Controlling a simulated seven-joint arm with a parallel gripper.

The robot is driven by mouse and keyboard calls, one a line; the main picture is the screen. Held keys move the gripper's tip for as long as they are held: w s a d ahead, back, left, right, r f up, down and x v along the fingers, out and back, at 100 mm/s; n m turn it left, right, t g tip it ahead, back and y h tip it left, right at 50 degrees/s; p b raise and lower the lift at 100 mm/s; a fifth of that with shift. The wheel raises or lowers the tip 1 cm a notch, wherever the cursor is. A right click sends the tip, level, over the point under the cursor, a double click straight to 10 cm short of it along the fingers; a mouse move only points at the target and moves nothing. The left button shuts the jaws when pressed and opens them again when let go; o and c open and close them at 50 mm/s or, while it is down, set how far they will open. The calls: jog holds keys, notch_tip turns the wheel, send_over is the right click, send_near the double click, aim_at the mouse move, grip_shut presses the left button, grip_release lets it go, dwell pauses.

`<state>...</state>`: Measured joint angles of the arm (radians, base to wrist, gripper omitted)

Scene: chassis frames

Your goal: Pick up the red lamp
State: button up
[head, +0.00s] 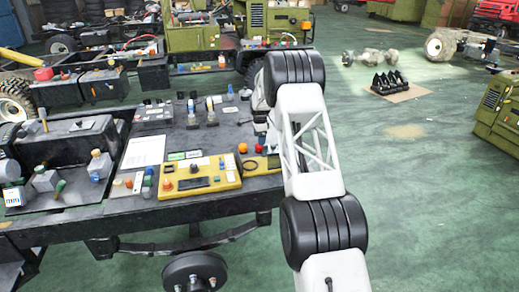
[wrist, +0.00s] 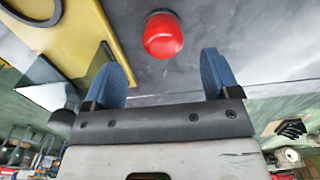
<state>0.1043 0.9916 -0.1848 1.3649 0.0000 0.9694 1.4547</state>
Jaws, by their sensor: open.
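The red lamp (wrist: 163,36) shows in the wrist view as a small red dome on a darker base, standing on a dark grey surface. My gripper (wrist: 160,68) is open, with its two blue fingers spread wide. Nothing is between the fingers. In the head view my arm reaches over the right end of the dark bench, and I cannot clearly make out the lamp there beside and behind the arm.
A yellow control box (head: 200,177) lies on the dark chassis bench (head: 190,213), left of my arm. An orange knob (head: 243,148) and several small bottles and switches stand nearby. The green floor (head: 430,220) to the right is open.

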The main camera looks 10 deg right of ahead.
jog(key=shift+f, duration=0.1)
jog(key=shift+w+f, duration=0.2)
jog(key=shift+f, duration=2.35)
jog(key=c, duration=1)
jog(key=shift+c, duration=0.2)
jog(key=shift+r, duration=0.1)
jog(key=shift+r, duration=4.95)
